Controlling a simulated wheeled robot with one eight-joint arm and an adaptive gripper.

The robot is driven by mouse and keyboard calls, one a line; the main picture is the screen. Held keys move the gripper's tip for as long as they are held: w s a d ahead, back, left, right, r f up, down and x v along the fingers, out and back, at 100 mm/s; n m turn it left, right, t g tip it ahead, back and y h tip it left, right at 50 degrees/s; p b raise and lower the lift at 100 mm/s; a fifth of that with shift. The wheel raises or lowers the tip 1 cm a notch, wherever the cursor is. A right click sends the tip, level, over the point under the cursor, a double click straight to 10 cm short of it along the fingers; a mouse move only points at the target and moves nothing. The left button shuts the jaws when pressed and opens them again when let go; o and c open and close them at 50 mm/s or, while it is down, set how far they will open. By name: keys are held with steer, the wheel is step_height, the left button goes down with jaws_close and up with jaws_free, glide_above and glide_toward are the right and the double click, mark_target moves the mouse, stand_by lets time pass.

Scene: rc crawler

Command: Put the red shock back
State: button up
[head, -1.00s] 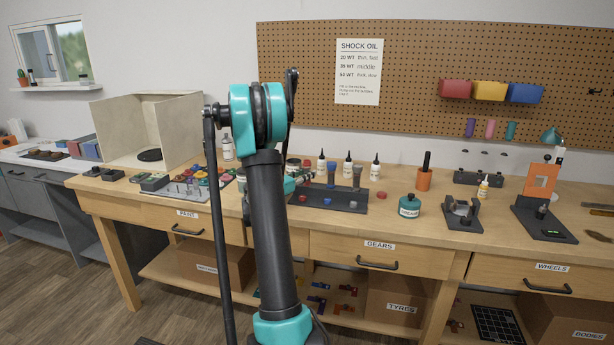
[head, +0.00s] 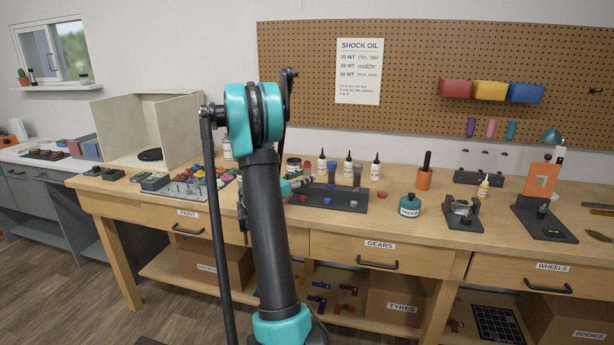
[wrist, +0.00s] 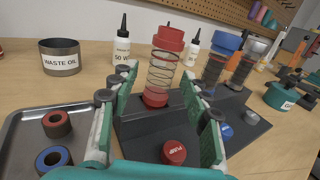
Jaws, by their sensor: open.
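The red shock (wrist: 163,68), with a red cap, coil spring and red lower end, stands upright at the left slot of the dark shock stand (wrist: 140,128) in the wrist view. My gripper (wrist: 160,80) is open, with one finger on each side of the shock; I cannot tell whether either touches it. A blue-topped shock (wrist: 224,45) and a grey-topped shock (wrist: 252,52) stand to its right. A red round piece (wrist: 174,152) sits on the front of the stand. In the head view, my gripper (head: 302,183) is at the left end of the stand (head: 340,205), partly behind my arm.
A waste oil tin (wrist: 60,57) and a grey tray (wrist: 25,120) with red and blue rings are left of the stand. Oil bottles (head: 348,168) stand behind it.

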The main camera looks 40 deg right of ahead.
steer(key=s+a, duration=0.1)
steer(key=a, duration=0.4)
steer(key=s+a, duration=0.1)
steer(key=a, duration=0.8)
steer(key=shift+s+a+r, duration=0.15)
steer(key=shift+s+a, duration=0.25)
steer(key=s+a+f+m+y, duration=0.8)
steer(key=s+a+m, duration=0.2)
steer(key=s+a, duration=0.2)
steer(key=s+a+f+m+y, duration=0.7)
steer(key=s+a+m+y, duration=0.2)
steer(key=s+a, duration=0.3)
steer(key=shift+s+a+f+m+t+y, duration=0.35)
steer(key=shift+a+m, duration=0.25)
steer(key=shift+a, duration=0.3)
